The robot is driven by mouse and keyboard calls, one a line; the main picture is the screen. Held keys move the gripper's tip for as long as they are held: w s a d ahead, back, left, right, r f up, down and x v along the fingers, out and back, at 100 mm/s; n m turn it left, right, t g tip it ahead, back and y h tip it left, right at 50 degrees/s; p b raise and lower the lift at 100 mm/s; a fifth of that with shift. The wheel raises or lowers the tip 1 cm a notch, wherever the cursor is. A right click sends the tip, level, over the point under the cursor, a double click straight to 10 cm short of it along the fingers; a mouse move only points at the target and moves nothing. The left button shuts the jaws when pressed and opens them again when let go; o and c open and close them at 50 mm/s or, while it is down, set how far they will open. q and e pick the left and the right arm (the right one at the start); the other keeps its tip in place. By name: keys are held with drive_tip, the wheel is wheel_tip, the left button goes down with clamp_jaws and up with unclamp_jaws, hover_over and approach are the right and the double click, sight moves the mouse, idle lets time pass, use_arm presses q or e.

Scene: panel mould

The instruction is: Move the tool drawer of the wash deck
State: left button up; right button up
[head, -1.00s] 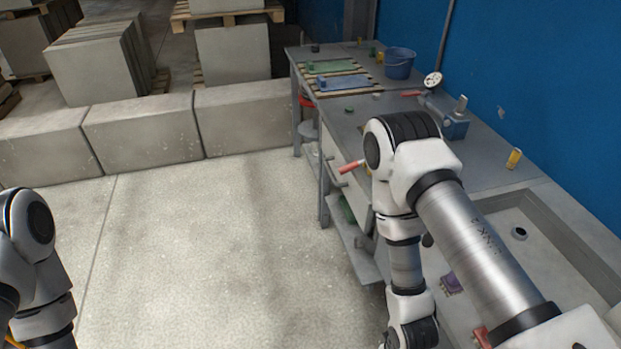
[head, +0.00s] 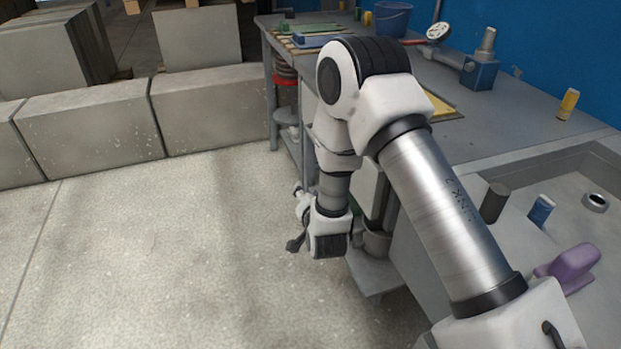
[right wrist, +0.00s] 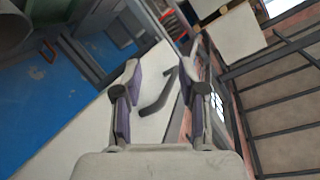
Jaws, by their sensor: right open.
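The wash deck (head: 520,115) is a grey bench along the blue wall in the head view. My right gripper (head: 297,220) hangs beside its front side, below the top. My right arm hides much of that front, including most of any drawer. In the right wrist view, my right gripper (right wrist: 160,68) is open and empty. A dark bar handle (right wrist: 157,103) shows between and beyond its fingers, against a pale flat panel (right wrist: 85,128) that looks like the drawer front. I cannot tell how far off the handle is, or how far the drawer stands out. My left gripper is out of view.
A sink with a purple tool (head: 570,266), a blue item (head: 541,210) and a drain ring (head: 595,202) lies at the right. A blue bucket (head: 392,20) stands on the deck's far end. Concrete blocks (head: 90,130) line the back. The floor at left is clear.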

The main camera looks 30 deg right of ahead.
drive_tip(key=w+d+r+m+t+h+b, duration=0.1)
drive_tip(key=w+d+m+h+b, duration=0.1)
drive_tip(key=w+d+b, duration=0.1)
drive_tip(key=w+d+r+m+t+h+b, duration=0.1)
drive_tip(key=w+d+r+m+h+b, duration=0.1)
drive_tip(key=b, duration=0.3)
drive_tip(key=w+d+r+m+t+h+b, duration=0.1)
drive_tip(key=w+d+r+m+b, duration=0.1)
drive_tip(key=w+d+m+b, duration=0.1)
drive_tip(key=shift+w+d+t+h+b, duration=0.35)
drive_tip(key=shift+w+d+b, duration=0.2)
drive_tip(key=shift+w, duration=0.25)
drive_tip(key=shift+w+d+r, duration=0.25)
drive_tip(key=shift+w, duration=0.2)
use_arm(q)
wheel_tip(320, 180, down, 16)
use_arm(e)
clamp_jaws()
